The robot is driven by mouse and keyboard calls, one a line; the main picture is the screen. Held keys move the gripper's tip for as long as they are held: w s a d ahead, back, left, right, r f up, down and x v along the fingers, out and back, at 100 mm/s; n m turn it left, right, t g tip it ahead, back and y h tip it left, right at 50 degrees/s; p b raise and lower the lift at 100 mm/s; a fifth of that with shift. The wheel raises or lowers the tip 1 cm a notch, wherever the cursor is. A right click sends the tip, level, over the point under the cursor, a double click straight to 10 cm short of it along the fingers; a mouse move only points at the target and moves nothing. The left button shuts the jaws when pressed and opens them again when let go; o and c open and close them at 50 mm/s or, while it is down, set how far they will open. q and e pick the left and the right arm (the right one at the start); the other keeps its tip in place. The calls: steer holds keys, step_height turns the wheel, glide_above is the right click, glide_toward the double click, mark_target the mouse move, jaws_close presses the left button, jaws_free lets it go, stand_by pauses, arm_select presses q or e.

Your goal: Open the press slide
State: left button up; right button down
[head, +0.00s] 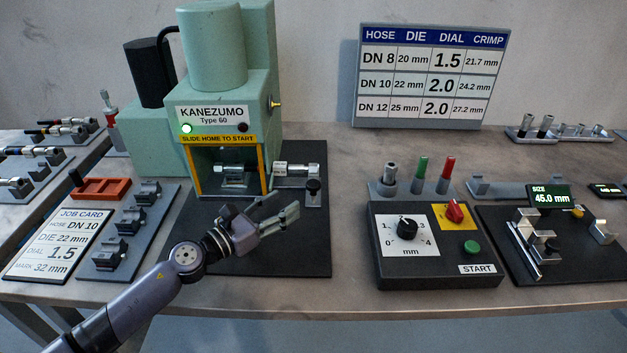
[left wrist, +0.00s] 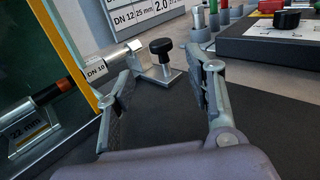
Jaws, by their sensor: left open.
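The green KANEZUMO press (head: 213,100) stands at the back left of the bench, with a yellow-framed opening (head: 265,165) at its front and a lit green lamp. A slide piece with a black knob (head: 312,185) on a grey plate sits just right of the opening; the knob also shows in the left wrist view (left wrist: 161,46). My left gripper (head: 284,205) is open and empty, in front of the press and a little left of the knob. In the left wrist view its fingers (left wrist: 167,75) are spread, with the knob beyond and between them. My right gripper is not in view.
A metal fitting labelled DN 10 (left wrist: 96,71) sticks out beside the yellow frame, close to the left finger. A 22 mm die (left wrist: 30,134) lies inside the press. The control box (head: 436,255) stands right of the dark mat (head: 310,255), whose front right is clear.

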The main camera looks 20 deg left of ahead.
mark_target(313, 183)
arm_select(q)
steer(key=p+x, duration=0.2)
steer(key=x, duration=0.8)
steer(key=shift+w+d, duration=0.2)
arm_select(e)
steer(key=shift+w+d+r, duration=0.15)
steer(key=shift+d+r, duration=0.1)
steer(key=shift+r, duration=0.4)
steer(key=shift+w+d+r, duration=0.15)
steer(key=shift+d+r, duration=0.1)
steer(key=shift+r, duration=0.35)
arm_select(q)
steer(key=shift+c, duration=0.4)
jaws_close()
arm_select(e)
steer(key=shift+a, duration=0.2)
